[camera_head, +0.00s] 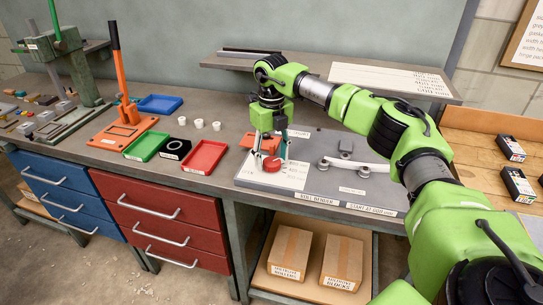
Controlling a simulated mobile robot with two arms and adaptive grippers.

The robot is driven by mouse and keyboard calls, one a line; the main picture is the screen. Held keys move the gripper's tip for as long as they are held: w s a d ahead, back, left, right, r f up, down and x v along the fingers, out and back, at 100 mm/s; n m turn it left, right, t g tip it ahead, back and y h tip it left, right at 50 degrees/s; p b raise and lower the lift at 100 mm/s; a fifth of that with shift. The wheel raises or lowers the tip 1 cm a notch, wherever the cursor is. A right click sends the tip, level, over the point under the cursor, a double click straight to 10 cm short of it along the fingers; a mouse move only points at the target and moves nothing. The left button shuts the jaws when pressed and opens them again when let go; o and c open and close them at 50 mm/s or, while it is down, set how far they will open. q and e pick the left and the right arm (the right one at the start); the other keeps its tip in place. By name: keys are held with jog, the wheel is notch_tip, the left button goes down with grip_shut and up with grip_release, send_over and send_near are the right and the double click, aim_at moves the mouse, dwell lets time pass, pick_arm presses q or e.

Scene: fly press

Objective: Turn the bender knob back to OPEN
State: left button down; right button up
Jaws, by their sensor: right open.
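The bender is a grey plate (330,193) on the bench, with a label strip on its front edge. A round red knob (271,164) sits at its left, beside a white printed card (290,178). My right gripper (268,155) points down directly over the knob, its fingers open close around or just above it. I cannot tell whether they touch the knob. The gripper partly hides the knob's top and an orange-red block (249,141) behind. A grey bending arm with rollers (355,165) lies to the right. My left gripper is out of view.
Green (146,146) and red trays (204,157), several small white cups and an orange lever press (120,125) stand left of the bender. A raised shelf (225,62) runs behind. Black boxes (517,185) sit at the right.

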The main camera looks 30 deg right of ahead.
jog(key=shift+f, duration=0.3)
jog(key=c, duration=1.1)
